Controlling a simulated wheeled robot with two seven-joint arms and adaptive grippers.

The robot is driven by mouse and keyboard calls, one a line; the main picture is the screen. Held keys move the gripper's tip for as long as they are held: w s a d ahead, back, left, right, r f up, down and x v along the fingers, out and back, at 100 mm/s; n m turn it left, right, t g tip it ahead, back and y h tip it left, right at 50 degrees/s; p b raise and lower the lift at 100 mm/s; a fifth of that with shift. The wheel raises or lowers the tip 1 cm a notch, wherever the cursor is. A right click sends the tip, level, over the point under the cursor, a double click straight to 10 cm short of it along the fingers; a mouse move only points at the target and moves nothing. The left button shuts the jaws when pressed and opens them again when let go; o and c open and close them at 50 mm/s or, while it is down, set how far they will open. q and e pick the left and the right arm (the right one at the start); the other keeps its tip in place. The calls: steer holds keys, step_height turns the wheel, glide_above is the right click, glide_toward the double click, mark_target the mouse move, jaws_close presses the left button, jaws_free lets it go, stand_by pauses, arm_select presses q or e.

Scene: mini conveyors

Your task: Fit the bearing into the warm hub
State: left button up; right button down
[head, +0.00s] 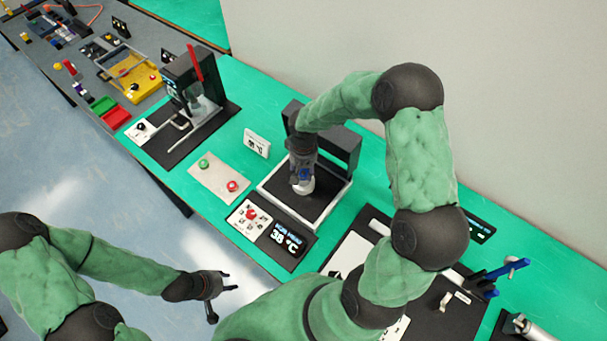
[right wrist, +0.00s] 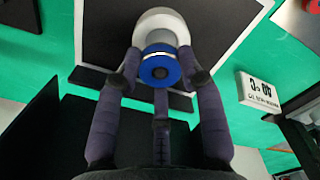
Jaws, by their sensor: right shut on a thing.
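The white round hub (right wrist: 160,22) is right beyond the bearing in the right wrist view; I cannot tell whether the two touch. In the head view the hub (head: 303,188) is on the dark plate (head: 285,203) of a white-framed station, with my right gripper (head: 303,173) directly above it, largely covering the bearing. My left gripper (head: 226,292) is open and empty, away from the bench at the lower left.
A display (head: 288,239) reads 38 °C beside a panel with a red button (head: 251,214). A dark upright frame (head: 340,150) stands behind the plate. A press-like station (head: 190,85) is at left. A small white sign (head: 257,143) stands on the green bench.

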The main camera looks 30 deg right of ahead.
mark_target(304, 176)
steer(key=shift+w+d+f, duration=0.3)
steer(key=shift+w+f, duration=0.1)
steer(key=shift+f, duration=0.2)
step_height(304, 176, down, 3)
steer(key=shift+w+f, duration=0.1)
steer(key=shift+f, duration=0.05)
steer(key=shift+f+b, duration=0.4)
steer(key=shift+b, duration=0.2)
steer(key=shift+f, duration=0.2)
steer(key=c, duration=0.8)
jaws_free()
steer(key=shift+o, duration=0.2)
steer(key=shift+r, duration=0.15)
